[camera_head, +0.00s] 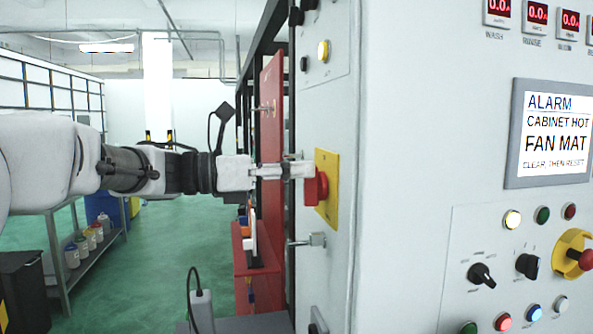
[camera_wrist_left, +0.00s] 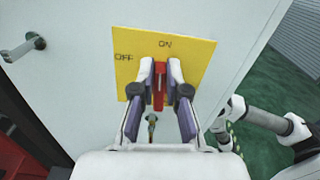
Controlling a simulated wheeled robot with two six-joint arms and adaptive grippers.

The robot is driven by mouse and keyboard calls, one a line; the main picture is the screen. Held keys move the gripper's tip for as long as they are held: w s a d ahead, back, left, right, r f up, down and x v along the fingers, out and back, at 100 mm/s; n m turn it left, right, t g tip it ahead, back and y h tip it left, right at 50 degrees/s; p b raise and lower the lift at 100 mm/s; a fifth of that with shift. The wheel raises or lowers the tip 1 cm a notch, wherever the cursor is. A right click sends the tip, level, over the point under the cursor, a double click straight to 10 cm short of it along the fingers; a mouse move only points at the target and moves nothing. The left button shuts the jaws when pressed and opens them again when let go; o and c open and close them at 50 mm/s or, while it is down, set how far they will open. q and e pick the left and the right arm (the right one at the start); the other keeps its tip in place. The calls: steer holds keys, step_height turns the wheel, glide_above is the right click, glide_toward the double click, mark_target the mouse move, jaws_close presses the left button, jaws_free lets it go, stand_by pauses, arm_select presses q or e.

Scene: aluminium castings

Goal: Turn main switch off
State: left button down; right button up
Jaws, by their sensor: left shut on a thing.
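The main switch is a red handle (camera_head: 316,187) on a yellow plate (camera_head: 327,190) on the side of the grey cabinet. In the left wrist view the red handle (camera_wrist_left: 159,88) stands upright, in line with the word ON on the yellow plate (camera_wrist_left: 190,50); OFF is printed to its left. My left gripper (camera_head: 303,170) reaches in from the left and is shut on the red handle; its two fingers (camera_wrist_left: 160,80) sit on either side of it. My right gripper is not in the head view.
A cabinet latch handle (camera_head: 308,241) sticks out below the plate. The front panel has a screen (camera_head: 556,134) reading ALARM, CABINET HOT, FAN MAT, plus knobs, lamps and a red emergency button (camera_head: 585,260). A red panel (camera_head: 271,150) stands behind my left gripper. Green floor lies open at left.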

arm_select(q)
steer(key=n, duration=0.2)
steer(key=w+n, duration=0.1)
steer(key=n, duration=0.2)
steer(key=shift+a+f, duration=0.15)
steer(key=shift+w+a+f+n+p, duration=0.1)
steer(key=shift+w+f+n+p, duration=0.2)
steer(key=shift+n, duration=0.65)
steer(key=shift+w+f+n+p, duration=0.1)
steer(key=shift+n+p, duration=0.35)
steer(key=shift+n, duration=0.55)
steer(key=shift+w+a+f+n+p, duration=0.15)
steer(key=shift+n+p, duration=0.2)
steer(key=shift+n, duration=0.6)
steer(key=shift+d, duration=0.1)
steer(key=c, duration=1.2)
jaws_free()
steer(key=shift+d, duration=0.1)
